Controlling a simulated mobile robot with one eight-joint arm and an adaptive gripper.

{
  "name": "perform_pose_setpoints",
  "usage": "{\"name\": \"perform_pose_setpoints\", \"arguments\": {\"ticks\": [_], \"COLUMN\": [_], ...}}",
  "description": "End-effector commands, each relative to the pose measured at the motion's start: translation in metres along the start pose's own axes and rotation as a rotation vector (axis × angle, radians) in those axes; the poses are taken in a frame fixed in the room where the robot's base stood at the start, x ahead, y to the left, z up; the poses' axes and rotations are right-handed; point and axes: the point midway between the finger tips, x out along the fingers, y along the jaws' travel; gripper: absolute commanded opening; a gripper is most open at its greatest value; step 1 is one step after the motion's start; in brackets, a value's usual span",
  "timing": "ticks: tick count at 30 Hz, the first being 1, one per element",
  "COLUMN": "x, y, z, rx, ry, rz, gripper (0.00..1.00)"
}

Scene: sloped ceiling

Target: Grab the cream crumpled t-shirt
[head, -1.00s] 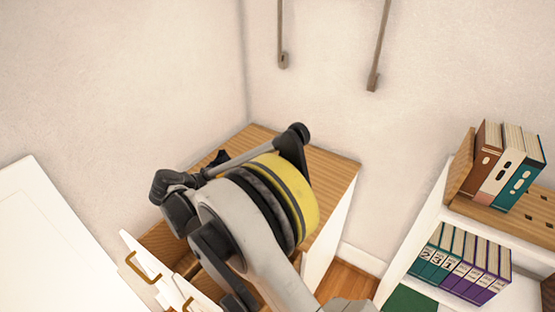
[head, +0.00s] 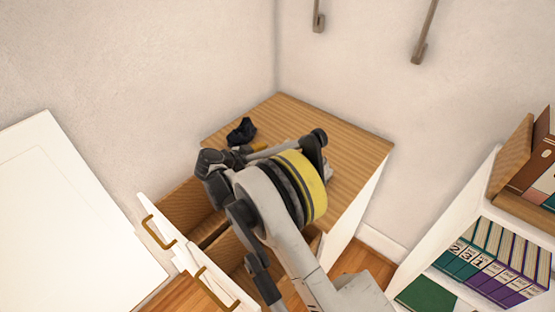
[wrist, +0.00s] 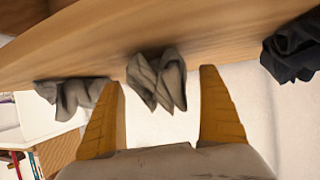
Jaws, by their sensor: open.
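In the wrist view, a crumpled grey-beige cloth (wrist: 157,80), perhaps the cream t-shirt, lies at the edge of the wooden top (wrist: 200,38). My gripper (wrist: 162,78) is open, with one orange finger on each side of this cloth in the picture. I cannot tell whether they touch it. A second greyish crumpled cloth (wrist: 72,96) lies left of the left finger. In the head view my arm covers much of the cabinet top (head: 345,140), and I cannot make out the grey-beige cloth there.
A dark crumpled cloth (head: 241,131) lies on the cabinet top; it also shows in the wrist view (wrist: 293,50). Drawers (head: 185,208) stand open at the cabinet's front. A white panel (head: 70,215) is at left and a bookshelf (head: 440,225) at right. Walls close the back.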

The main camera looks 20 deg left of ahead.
Motion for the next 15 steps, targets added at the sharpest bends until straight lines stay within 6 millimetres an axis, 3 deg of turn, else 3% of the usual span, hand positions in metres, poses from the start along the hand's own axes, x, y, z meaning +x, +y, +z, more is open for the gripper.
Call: {"name": "perform_pose_setpoints", "arguments": {"ticks": [3,10,11,15], "x": [0.02,0.022,0.022,0.022], "y": [0.0,0.0,0.0,0.0], "z": [0.003,0.0,0.0,0.0], "rx": [0.001,0.0,0.0,0.0], "ry": [0.0,0.0,0.0,0.0], "rz": [0.001,-0.001,-0.001,0.0], "gripper": [0.89,0.89,0.84,0.41]}}
